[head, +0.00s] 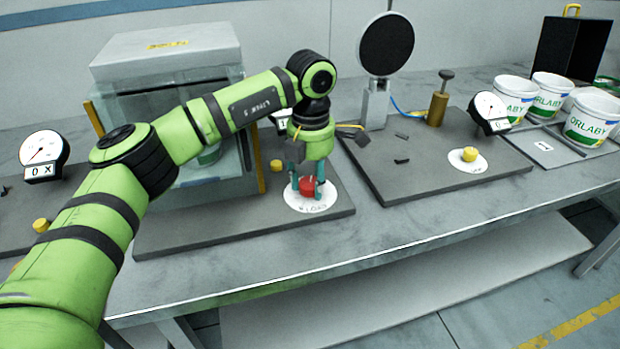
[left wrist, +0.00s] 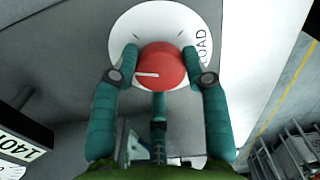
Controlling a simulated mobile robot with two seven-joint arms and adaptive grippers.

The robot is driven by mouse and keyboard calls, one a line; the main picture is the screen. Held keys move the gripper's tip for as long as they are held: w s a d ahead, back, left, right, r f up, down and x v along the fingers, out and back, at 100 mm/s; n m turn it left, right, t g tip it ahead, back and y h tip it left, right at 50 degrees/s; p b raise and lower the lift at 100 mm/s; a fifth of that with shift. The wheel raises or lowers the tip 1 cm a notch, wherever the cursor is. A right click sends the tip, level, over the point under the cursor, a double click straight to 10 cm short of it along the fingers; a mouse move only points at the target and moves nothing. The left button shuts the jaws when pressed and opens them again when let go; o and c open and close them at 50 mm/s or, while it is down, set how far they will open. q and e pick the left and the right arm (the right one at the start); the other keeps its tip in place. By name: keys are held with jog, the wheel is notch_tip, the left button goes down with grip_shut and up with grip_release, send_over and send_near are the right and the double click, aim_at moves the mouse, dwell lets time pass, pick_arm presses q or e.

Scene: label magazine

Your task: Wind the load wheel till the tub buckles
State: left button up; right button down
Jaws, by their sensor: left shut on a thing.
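The red load wheel (head: 307,185) sits on a white round dial plate (head: 318,203) lettered LOAD, on the dark base board. In the left wrist view the wheel (left wrist: 162,66) shows a white mark pointing left. My left gripper (head: 307,188) comes down from above, its teal fingers closed around the wheel; the fingers also show in the left wrist view (left wrist: 160,75). A tub (head: 208,152) stands inside the clear-walled press with a grey top (head: 165,55), partly hidden behind my left arm. A readout with digits (left wrist: 22,148) shows at the left of the wrist view. My right gripper is out of view.
A dial gauge (head: 44,154) and yellow knob (head: 41,225) stand at the left. A second board (head: 430,170) holds a black disc (head: 387,44) and a brass post (head: 438,104). White ORLABY tubs (head: 592,118) stand at the right. The bench front edge is clear.

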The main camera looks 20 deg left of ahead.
aim_at(312, 182)
pick_arm(q)
jog(key=o, duration=1.2)
jog(key=shift+w+d, duration=0.1)
jog(key=shift+c, duration=0.2)
notch_tip(312, 182, up, 12)
jog(key=shift+r, duration=0.1)
